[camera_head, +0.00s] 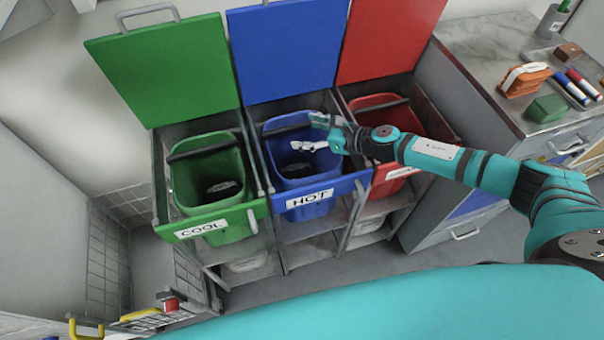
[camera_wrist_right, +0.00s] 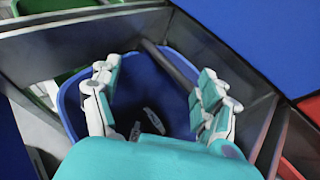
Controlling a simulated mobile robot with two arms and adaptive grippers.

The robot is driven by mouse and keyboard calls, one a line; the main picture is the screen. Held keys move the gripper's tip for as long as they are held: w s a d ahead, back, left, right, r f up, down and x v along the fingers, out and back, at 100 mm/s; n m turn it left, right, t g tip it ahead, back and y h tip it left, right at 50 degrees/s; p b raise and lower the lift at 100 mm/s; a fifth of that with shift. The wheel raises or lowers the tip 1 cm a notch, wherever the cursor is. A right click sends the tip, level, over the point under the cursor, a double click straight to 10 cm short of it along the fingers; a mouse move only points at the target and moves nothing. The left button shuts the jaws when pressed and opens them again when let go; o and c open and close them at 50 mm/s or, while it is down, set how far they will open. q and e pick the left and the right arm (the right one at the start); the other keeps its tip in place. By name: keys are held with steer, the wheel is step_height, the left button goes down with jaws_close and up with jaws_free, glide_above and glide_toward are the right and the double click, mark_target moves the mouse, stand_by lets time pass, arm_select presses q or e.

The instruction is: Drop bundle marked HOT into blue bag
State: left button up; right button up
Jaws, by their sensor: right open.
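The blue bag (camera_head: 311,206) hangs open in the middle frame, with a HOT label (camera_head: 309,199) on the front rail and a raised blue lid (camera_head: 285,50) behind. My right gripper (camera_head: 312,133) is over its mouth, fingers apart, with nothing between them. In the right wrist view the open fingers (camera_wrist_right: 158,78) reach over the blue bag's rim (camera_wrist_right: 70,100). Deep inside lies something dark (camera_head: 296,170); small pale marks (camera_wrist_right: 153,118) show there. I cannot tell whether this is the bundle marked HOT. My left gripper is out of view.
A green bag (camera_head: 230,222) marked COOL stands left and a red bag (camera_head: 388,183) right, both with raised lids. The counter (camera_head: 470,45) at right holds an orange banded bundle (camera_head: 524,79), a green block (camera_head: 547,108) and markers (camera_head: 572,90). A wire basket (camera_head: 108,255) stands at left.

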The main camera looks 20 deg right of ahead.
steer(key=shift+s+d, duration=0.1)
steer(key=v, duration=1.1)
steer(key=shift+s+d+r, duration=0.2)
steer(key=shift+d+r, duration=0.05)
